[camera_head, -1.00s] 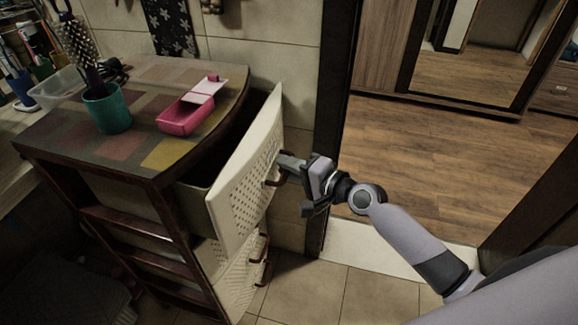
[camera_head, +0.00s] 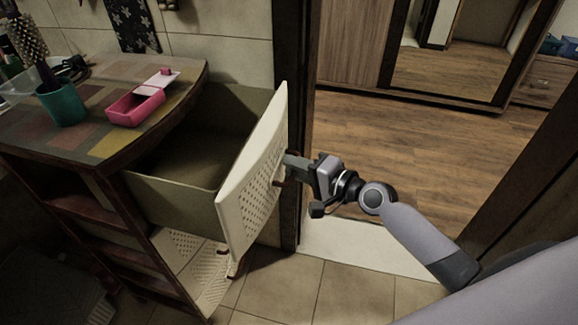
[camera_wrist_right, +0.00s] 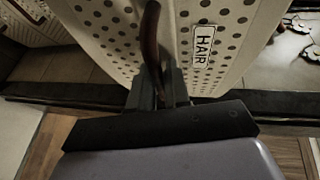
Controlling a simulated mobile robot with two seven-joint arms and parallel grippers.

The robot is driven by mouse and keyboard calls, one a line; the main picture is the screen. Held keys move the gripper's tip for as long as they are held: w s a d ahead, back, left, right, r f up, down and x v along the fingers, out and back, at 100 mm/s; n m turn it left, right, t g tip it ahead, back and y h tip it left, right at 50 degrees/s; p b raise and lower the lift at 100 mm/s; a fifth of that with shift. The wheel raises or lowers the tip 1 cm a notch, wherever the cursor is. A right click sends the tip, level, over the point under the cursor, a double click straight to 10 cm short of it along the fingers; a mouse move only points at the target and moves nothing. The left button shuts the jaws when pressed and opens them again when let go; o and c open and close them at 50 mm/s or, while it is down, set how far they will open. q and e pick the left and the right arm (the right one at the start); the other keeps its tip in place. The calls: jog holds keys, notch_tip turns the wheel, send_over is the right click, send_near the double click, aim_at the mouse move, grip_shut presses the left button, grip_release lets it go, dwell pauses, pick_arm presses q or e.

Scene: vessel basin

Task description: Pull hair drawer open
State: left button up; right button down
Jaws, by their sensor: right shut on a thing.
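The hair drawer (camera_head: 252,180) is the top drawer of the dark wooden cabinet. It has a cream front with dotted holes and stands well out, its inside (camera_head: 190,165) showing and looking empty. In the right wrist view its front (camera_wrist_right: 232,60) carries a label reading HAIR (camera_wrist_right: 203,46). My right gripper (camera_head: 287,166) is at the drawer front, shut on the dark curved handle (camera_wrist_right: 150,45), which runs up between its fingers. My left gripper is not in view.
The cabinet top (camera_head: 85,135) holds a teal cup (camera_head: 62,104) and an open pink box (camera_head: 136,106). Lower cream drawers (camera_head: 208,290) sit below. A dark door frame (camera_head: 296,130) is close beside the open drawer. The tiled floor in front (camera_head: 285,290) is clear.

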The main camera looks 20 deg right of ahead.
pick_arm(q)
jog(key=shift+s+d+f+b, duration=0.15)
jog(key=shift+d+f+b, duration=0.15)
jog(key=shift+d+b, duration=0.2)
pick_arm(e)
jog(key=shift+s+d, duration=0.7)
jog(key=shift+d, duration=0.3)
jog(key=shift+s+d, duration=0.65)
jog(key=shift+d, duration=0.3)
jog(key=c, duration=1.4)
grip_release()
jog(key=shift+c, duration=0.2)
pick_arm(q)
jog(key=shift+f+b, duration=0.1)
jog(key=shift+b, duration=0.25)
pick_arm(e)
jog(key=v, duration=0.7)
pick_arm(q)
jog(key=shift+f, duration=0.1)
pick_arm(e)
jog(key=shift+f, duration=0.1)
